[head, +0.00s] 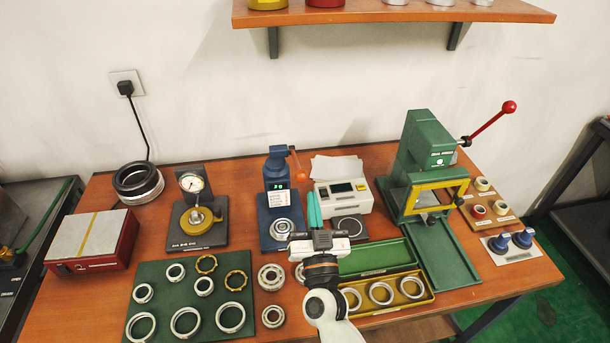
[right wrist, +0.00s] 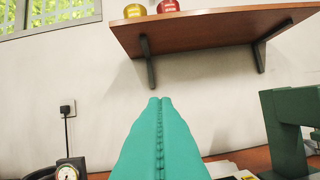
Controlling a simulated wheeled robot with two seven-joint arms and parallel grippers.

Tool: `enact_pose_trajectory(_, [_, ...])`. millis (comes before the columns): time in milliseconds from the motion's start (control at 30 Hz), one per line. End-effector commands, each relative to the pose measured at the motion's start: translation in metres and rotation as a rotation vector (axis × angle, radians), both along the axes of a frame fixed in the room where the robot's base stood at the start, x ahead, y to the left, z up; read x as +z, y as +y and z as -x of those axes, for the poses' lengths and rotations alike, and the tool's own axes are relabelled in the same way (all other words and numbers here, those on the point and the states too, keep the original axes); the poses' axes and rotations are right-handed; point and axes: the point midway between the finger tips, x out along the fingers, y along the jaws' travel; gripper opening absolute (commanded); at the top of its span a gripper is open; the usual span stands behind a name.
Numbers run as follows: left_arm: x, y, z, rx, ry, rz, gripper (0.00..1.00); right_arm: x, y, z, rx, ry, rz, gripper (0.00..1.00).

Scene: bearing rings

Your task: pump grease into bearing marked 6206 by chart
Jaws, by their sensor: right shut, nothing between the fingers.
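A blue grease pump (head: 278,170) stands at the back middle of the wooden table. It has an orange-knobbed lever (head: 299,174), a small green display and a white label, which may be the chart; its text is too small to read. A bearing (head: 283,227) sits on the pump's base. Loose bearings (head: 271,277) and (head: 272,316) lie in front; another is partly hidden by my right arm. I cannot read any bearing marking. My right gripper (head: 313,208), with teal fingers, is shut and empty, just right of the pump base. Its fingers also show in the right wrist view (right wrist: 160,102).
A green board (head: 160,295) with several rings is front left. A dial gauge stand (head: 196,215) stands left of the pump. A white scale device (head: 343,190), a green press (head: 430,150) with red-knobbed lever and a yellow ring tray (head: 420,296) are right. A shelf (head: 390,15) hangs above.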

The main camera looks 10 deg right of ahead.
Motion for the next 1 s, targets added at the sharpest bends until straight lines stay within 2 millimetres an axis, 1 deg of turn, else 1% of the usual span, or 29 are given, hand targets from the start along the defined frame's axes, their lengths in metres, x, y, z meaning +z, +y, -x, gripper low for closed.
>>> enact_pose_trajectory(167, [0.005,0.000,0.000,0.000,0.000,0.000,0.36,0.006,-0.001,-0.010,0.001,-0.001,0.000,0.00])
enact_pose_trajectory(267, [0.011,0.000,0.000,0.000,0.000,0.000,0.36,0.013,-0.001,-0.025,0.001,-0.003,0.002,0.00])
enact_pose_trajectory(500, [0.027,0.000,0.000,0.000,0.000,0.000,0.36,0.031,-0.004,-0.074,0.001,-0.002,0.003,0.00])
enact_pose_trajectory(633, [0.033,0.000,0.000,0.000,0.000,0.000,0.36,0.039,-0.006,-0.098,0.001,-0.002,0.003,0.00])
enact_pose_trajectory(667, [0.030,0.000,0.000,0.000,0.000,0.000,0.36,0.026,-0.004,-0.096,0.002,0.005,0.005,0.00])
enact_pose_trajectory(733, [0.030,0.000,0.000,0.000,0.000,0.000,0.36,0.014,-0.003,-0.095,0.002,0.005,0.006,0.00])
enact_pose_trajectory(867, [0.030,0.000,0.000,0.000,0.000,0.000,0.36,0.001,-0.001,-0.095,0.002,0.003,0.004,0.00])
enact_pose_trajectory(1000, [0.030,0.000,0.000,0.000,0.000,0.000,0.36,-0.005,0.001,-0.095,0.002,0.001,0.002,0.00])
